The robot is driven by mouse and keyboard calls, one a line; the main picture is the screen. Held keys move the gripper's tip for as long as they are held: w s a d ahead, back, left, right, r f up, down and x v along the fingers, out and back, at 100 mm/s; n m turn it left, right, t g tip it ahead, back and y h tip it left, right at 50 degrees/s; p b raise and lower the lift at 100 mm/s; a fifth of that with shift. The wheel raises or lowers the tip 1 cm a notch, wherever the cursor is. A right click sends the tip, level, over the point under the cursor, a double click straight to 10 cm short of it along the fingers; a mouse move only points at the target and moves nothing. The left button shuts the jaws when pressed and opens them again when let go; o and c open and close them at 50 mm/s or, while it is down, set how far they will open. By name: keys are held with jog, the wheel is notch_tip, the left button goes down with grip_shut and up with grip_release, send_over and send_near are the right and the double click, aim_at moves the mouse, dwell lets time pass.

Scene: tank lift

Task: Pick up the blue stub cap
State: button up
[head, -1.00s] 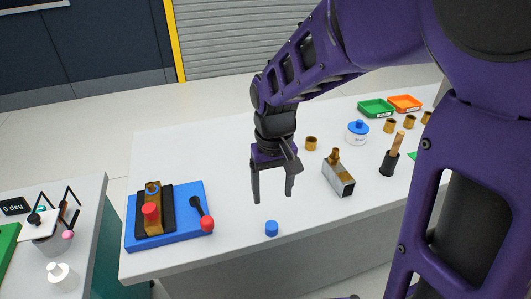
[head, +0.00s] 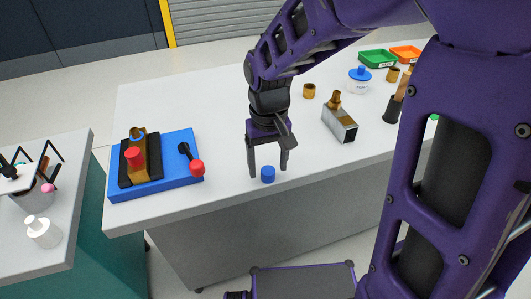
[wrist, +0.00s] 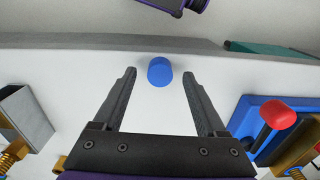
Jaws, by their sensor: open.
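The blue stub cap (head: 268,174) is a small blue cylinder standing on the white table near its front edge. It also shows in the wrist view (wrist: 160,71), between the lines of the two fingers and close to their tips. My gripper (head: 268,173) is open and points down at the cap, with one finger on each side of it. In the wrist view my gripper (wrist: 160,72) is empty, and a gap shows between the cap and each finger. I cannot tell how high the fingertips are above the table.
A blue base (head: 190,170) with a brass fitting and a red-knobbed lever (head: 191,160) lies to the left. A metal block with a brass stub (head: 340,125) stands to the right. Brass rings, a blue-lidded jar (head: 359,80) and trays are farther back. The table's front edge is close.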

jog(key=shift+f, duration=0.2)
grip_shut()
jog(key=shift+r, duration=0.1)
